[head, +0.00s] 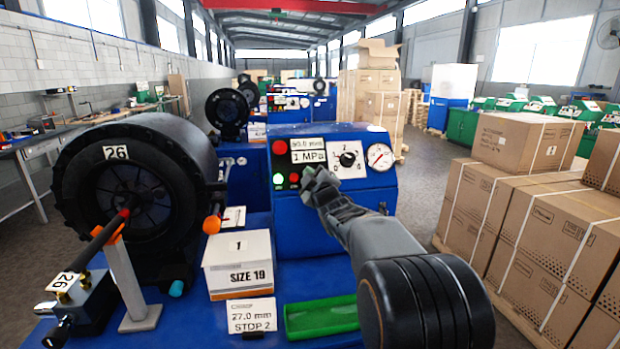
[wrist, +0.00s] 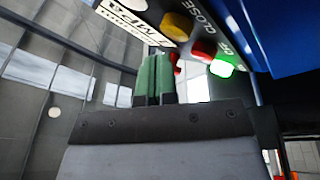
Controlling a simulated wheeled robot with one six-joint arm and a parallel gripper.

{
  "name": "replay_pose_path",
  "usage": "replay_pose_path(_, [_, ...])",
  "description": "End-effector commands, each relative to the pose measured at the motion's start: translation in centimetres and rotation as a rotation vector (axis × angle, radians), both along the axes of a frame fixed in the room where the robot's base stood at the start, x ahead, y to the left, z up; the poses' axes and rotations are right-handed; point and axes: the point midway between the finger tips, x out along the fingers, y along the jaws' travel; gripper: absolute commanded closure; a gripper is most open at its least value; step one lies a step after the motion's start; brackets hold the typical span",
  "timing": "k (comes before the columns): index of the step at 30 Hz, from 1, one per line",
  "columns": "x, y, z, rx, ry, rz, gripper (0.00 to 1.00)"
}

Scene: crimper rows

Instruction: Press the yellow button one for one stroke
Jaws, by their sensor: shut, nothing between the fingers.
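The yellow button (wrist: 177,27) shows in the wrist view on the slanted panel of the blue machine (head: 330,222). It sits beside a red button (wrist: 203,50) and a lit green button (wrist: 222,68). In the head view my fingertips hide the yellow button. My gripper (head: 313,180) is shut and empty, with its green fingertips (wrist: 155,80) close to the panel, beside the button row. I cannot tell whether they touch anything. The red button (head: 293,177) and green button (head: 278,179) also show in the head view.
A red mushroom knob (head: 280,147), a black dial (head: 347,159) and a gauge (head: 380,157) are on the same panel. A SIZE 19 box (head: 240,266), a green tray (head: 322,318) and a black wheel labelled 26 (head: 135,195) stand nearby. Cartons (head: 545,245) are at right.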

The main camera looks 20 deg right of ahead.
Motion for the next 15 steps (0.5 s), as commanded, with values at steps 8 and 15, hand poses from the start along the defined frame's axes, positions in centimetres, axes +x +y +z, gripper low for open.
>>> replay_pose_path(8, [0.57, -0.1, -0.48, 0.0, 0.0, 0.0, 1.0])
replay_pose_path(15, [0.57, -0.09, -0.39, 0.0, 0.0, 0.0, 1.0])
